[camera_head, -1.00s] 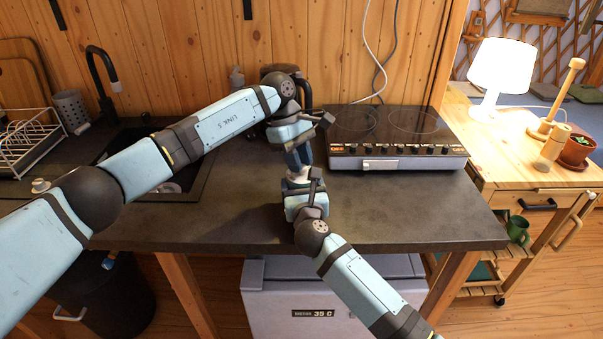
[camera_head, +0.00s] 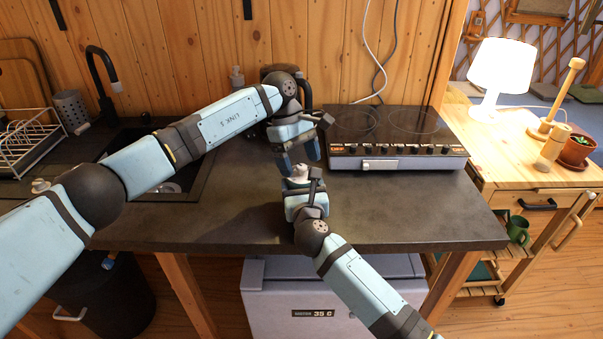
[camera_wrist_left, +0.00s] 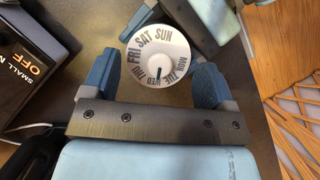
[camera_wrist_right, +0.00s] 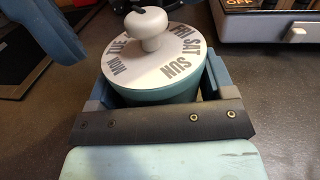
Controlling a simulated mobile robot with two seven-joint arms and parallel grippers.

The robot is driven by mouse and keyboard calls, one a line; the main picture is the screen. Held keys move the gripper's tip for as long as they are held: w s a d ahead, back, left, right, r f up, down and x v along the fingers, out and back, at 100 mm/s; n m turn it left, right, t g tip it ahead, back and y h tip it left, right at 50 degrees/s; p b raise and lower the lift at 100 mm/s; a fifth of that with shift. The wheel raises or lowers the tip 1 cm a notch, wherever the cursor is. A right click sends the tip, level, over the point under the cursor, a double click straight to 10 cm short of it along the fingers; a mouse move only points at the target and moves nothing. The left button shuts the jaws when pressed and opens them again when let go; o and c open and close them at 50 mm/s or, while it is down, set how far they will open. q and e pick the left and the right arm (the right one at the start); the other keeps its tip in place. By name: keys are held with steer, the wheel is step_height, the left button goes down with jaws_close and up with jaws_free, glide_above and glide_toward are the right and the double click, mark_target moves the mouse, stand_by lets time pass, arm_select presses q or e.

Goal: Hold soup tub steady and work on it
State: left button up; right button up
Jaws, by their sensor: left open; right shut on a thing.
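The soup tub (camera_wrist_right: 165,93) is a small teal pot with a white lid (camera_wrist_right: 115,65) printed with weekday names around its edge. A white knob (camera_wrist_right: 146,25) stands on the lid. From above, in the left wrist view, the dial (camera_wrist_left: 175,45) shows a dark pointer line near WED. My right gripper (camera_head: 299,190) is shut around the tub, which stands upright at the counter's middle. My left gripper (camera_head: 298,158) is open just above the lid, fingers spread apart on either side of it in the left wrist view (camera_wrist_left: 155,80). Fingers partly hide the tub in the head view.
A two-plate cooktop (camera_head: 395,135) stands close behind right of the grippers. A sink (camera_head: 150,165) and dish rack (camera_head: 30,145) are to the left. The dark counter (camera_head: 400,220) is clear in front of the cooktop. A wooden cart (camera_head: 520,165) with a lit lamp stands right.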

arm_select(q)
steer(key=shift+v, duration=3.05)
steer(key=shift+s, duration=0.1)
arm_select(e)
steer(key=o, duration=0.9)
arm_select(q)
steer(key=shift+r, duration=0.1)
arm_select(e)
steer(key=shift+s, duration=0.15)
steer(key=shift+s+d+r+p, duration=0.1)
steer(key=shift+s+r+p, duration=0.05)
steer(key=shift+s+p, duration=0.35)
steer(key=shift+s+d+r+p, duration=0.1)
steer(key=shift+s+r+p, duration=0.05)
steer(key=shift+s+p, duration=0.3)
arm_select(q)
steer(key=shift+r+p, duration=0.65)
steer(key=shift+r, duration=0.85)
arm_select(e)
steer(key=shift+s+d+r, duration=0.1)
steer(key=shift+s, duration=0.6)
steer(key=shift+s+d+r, duration=0.1)
steer(key=shift+s, duration=0.6)
